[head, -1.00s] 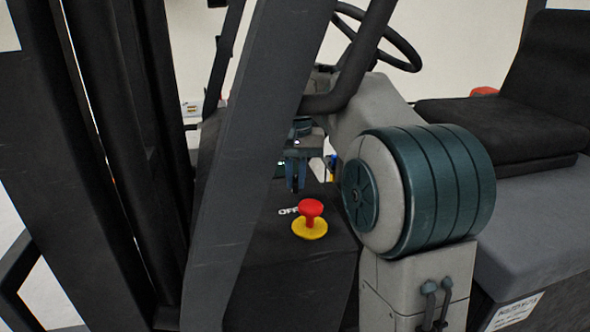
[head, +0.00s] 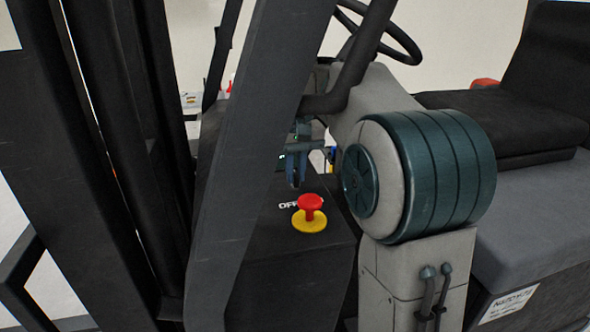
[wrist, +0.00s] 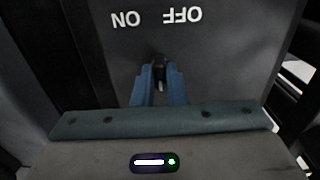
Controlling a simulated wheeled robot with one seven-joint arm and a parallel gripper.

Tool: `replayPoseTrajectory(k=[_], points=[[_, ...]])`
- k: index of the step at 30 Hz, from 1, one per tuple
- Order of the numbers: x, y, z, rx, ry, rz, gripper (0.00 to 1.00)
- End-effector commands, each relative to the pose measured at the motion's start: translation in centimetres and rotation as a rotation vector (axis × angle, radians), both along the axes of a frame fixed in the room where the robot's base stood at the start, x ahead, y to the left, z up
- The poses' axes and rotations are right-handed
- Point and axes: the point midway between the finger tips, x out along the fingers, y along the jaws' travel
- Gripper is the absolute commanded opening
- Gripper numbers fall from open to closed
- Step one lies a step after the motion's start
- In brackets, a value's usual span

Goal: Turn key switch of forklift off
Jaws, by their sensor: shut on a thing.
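The key switch (wrist: 159,61) is a small dark piece on the dark panel in the wrist view. The white OFF mark (wrist: 182,14) and ON mark (wrist: 126,19) show upside down beyond it. My gripper (wrist: 160,72) has its two blue fingers closed around the key, one on each side. The key's exact angle is hard to make out between them. In the head view my gripper (head: 296,183) points down at the panel, partly behind the forklift's post, and the key is hidden there.
A red emergency knob (head: 311,203) on a yellow base stands on the panel, close in front of my gripper. The slanted dark post (head: 240,150) is just left. The steering wheel (head: 395,35) and black seat (head: 485,125) are behind and right.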

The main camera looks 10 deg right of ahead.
Motion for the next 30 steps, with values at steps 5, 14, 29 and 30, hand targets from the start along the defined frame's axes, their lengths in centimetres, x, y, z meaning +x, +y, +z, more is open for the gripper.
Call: replayPoseTrajectory(k=[5,14,29,30], points=[[0.0,0.0,0.0,0.000,-0.001,0.002,0.34],[0.0,0.0,0.1,0.000,-0.001,0.000,0.34],[0.1,0.0,8.1,0.000,-0.005,0.000,0.34],[0.1,0.0,8.8,0.000,-0.005,0.000,0.34]])
